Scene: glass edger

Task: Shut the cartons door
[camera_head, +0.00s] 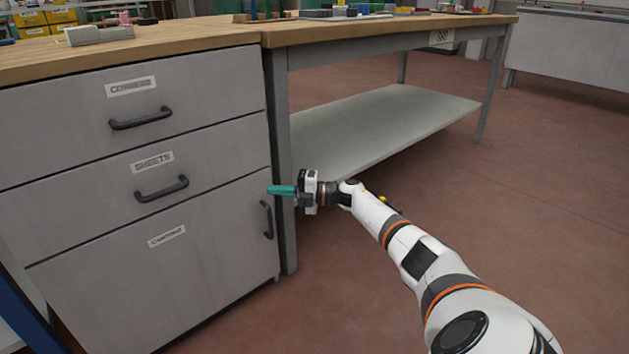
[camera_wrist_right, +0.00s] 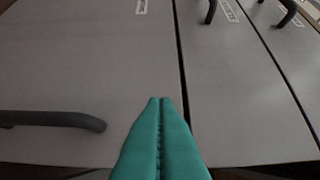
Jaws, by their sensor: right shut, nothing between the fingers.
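The cartons door (camera_head: 160,275) is the large grey bottom front of the cabinet in the head view, labelled, with a dark vertical handle (camera_head: 267,220) near its right edge. It looks flush with the drawers above. In the right wrist view the door (camera_wrist_right: 80,70) fills the left side, with its handle (camera_wrist_right: 55,120) at lower left. My right gripper (camera_head: 271,189) has teal fingers, shut and empty, just in front of the cabinet's right edge, above the handle. Its fingertips (camera_wrist_right: 161,100) show near the seam above the door; I cannot tell whether they touch. My left gripper is not in view.
Above the door are the sheets drawer (camera_head: 100,205) and a top drawer (camera_head: 60,110), both closed, with protruding handles. A table leg (camera_head: 283,160) stands right beside the cabinet, and a low shelf (camera_head: 390,120) lies beyond. The floor (camera_head: 520,210) at right is clear.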

